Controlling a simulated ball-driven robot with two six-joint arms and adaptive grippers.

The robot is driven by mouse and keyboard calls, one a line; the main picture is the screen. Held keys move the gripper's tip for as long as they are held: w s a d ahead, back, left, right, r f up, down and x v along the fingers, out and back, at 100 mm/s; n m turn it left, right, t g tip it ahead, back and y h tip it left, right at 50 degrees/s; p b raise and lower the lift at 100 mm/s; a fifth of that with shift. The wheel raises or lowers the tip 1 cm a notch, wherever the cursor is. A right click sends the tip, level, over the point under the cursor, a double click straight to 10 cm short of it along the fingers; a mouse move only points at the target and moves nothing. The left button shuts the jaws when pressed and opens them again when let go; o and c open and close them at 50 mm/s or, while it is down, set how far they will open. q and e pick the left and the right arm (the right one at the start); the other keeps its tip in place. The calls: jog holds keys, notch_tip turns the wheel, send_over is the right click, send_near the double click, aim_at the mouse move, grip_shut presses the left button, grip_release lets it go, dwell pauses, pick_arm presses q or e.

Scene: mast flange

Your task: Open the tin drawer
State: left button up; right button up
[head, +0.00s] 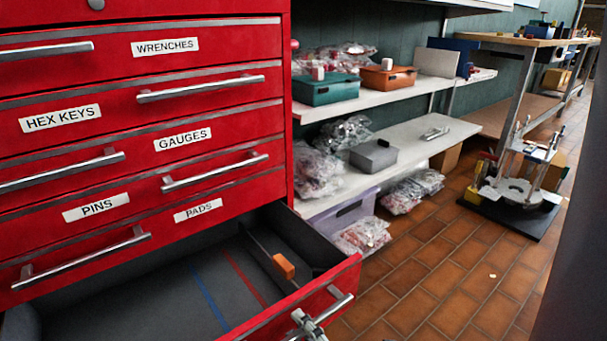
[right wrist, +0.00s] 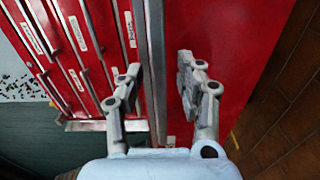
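The red cabinet (head: 240,60) stands at the left of the head view. Its lowest visible drawer (head: 347,275) is pulled out, with a grey interior and a small orange block (head: 284,266) inside. No label on it is visible. I see no label reading "tin". The open drawer's metal handle (head: 335,303) is at the lower right. My right gripper (head: 308,324) is at this handle. In the right wrist view, its fingers (right wrist: 158,78) stand apart on both sides of a long metal bar (right wrist: 154,50), with gaps showing. My left gripper is out of view.
Closed drawers labelled wrenches, hex keys, gauges, pins and pads (head: 198,210) are above. White shelves (head: 440,140) with boxes and bags stand to the right. A purple bin (head: 342,218) sits beside the open drawer. The tiled floor (head: 440,270) in front is mostly clear.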

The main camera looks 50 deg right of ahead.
jog(key=v, duration=1.2)
dwell(0.3)
